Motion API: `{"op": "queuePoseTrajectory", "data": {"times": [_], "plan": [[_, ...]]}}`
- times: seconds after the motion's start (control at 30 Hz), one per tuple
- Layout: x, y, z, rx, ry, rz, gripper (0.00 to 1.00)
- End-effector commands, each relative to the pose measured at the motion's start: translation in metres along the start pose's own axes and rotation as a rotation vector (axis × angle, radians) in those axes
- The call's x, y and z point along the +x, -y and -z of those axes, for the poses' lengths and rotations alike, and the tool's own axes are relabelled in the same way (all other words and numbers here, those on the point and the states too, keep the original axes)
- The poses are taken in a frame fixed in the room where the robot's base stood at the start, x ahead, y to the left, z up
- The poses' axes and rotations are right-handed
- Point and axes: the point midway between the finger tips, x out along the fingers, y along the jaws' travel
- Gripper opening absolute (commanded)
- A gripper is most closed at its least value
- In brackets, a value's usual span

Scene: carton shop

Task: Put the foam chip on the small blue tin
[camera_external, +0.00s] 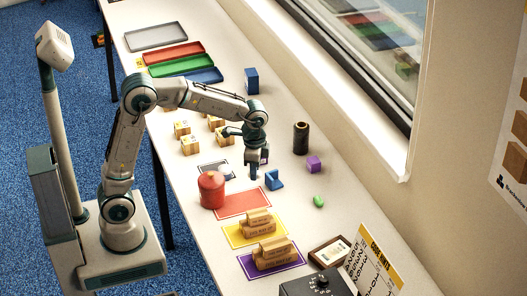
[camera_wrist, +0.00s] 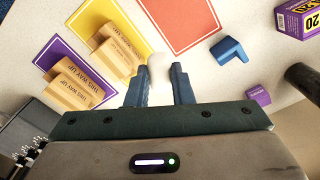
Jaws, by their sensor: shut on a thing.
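My gripper (camera_external: 254,174) points down above the table between the red can and a blue notched block. In the wrist view its blue fingers (camera_wrist: 160,72) are shut on a pale, rounded foam chip (camera_wrist: 157,66), which blends with the white table. The chip is hidden in the external view. The blue notched block (camera_external: 274,180) is just right of the gripper, and also shows in the wrist view (camera_wrist: 229,50). A blue upright box (camera_external: 251,81) and a flat blue tray (camera_external: 206,76) stand farther back. I cannot tell which blue thing is the small tin.
A red can (camera_external: 212,189) stands left of the gripper. A red mat (camera_external: 243,204), wooden stamped blocks (camera_external: 272,252), a dark cylinder (camera_external: 301,138), purple cube (camera_external: 314,164) and green piece (camera_external: 319,201) are nearby. Several small wooden blocks (camera_external: 190,145) sit behind. The window wall bounds the right.

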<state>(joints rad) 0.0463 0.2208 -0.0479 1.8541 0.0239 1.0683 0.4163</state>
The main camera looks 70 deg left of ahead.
Motion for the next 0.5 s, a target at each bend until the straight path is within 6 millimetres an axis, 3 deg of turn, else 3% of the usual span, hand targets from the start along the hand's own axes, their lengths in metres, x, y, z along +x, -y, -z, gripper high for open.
{"op": "queuePoseTrajectory", "data": {"times": [0.03, 0.2, 0.5], "plan": [[-0.005, 0.013, -0.022, -0.112, -0.002, 0.0, 0.0], [-0.008, 0.035, -0.07, -0.39, -0.002, -0.007, 0.0], [0.004, 0.063, -0.099, -0.531, 0.001, -0.012, 0.0]]}}
